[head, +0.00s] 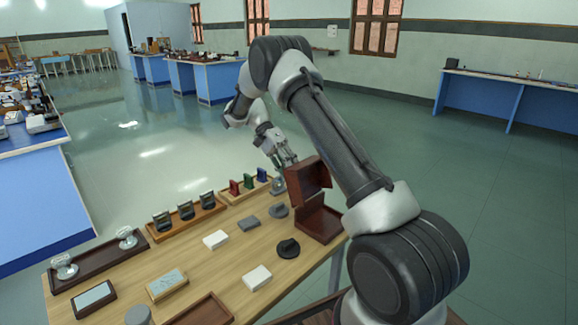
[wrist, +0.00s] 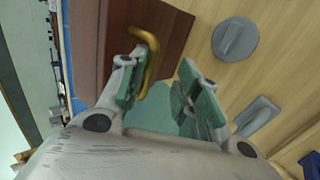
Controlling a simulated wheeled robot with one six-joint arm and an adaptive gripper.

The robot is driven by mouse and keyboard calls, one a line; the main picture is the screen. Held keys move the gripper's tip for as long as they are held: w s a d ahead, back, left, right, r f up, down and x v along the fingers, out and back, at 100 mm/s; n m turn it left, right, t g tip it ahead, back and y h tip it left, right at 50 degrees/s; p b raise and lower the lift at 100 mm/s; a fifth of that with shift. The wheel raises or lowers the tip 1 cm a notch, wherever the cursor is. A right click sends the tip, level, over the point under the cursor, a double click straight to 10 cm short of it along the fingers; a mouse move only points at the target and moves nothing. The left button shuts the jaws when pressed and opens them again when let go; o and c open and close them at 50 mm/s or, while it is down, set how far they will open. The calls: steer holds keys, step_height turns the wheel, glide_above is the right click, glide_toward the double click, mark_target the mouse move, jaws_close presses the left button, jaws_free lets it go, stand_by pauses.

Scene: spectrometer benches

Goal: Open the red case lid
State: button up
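The red case is at the right end of the wooden table; its base (head: 320,222) rests on the tabletop. Its dark red lid (head: 306,176) stands raised above the base, steeply tilted. In the wrist view the case's reddish-brown panel (wrist: 172,32) fills the upper left, with a curved brass handle (wrist: 151,62) on it. My gripper (head: 285,160) is just beyond the lid in the head view. In the wrist view my gripper (wrist: 162,88) is open, fingers apart. The handle is close against the left finger; I cannot tell whether they touch. My arm partly covers the case's right side.
A grey round disc (wrist: 235,39) lies beside the case. A black round piece (head: 288,248), white blocks (head: 257,278) and a grey block (head: 249,224) lie on the table (head: 225,262). A rack of coloured pieces (head: 248,188) stands behind. Open floor surrounds the table's far side.

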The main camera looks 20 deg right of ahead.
steer(key=shift+r, duration=0.1)
steer(key=v, duration=0.7)
steer(key=shift+w+r, duration=0.15)
steer(key=shift+w, duration=0.05)
steer(key=shift+a, duration=0.1)
stand_by(0.3)
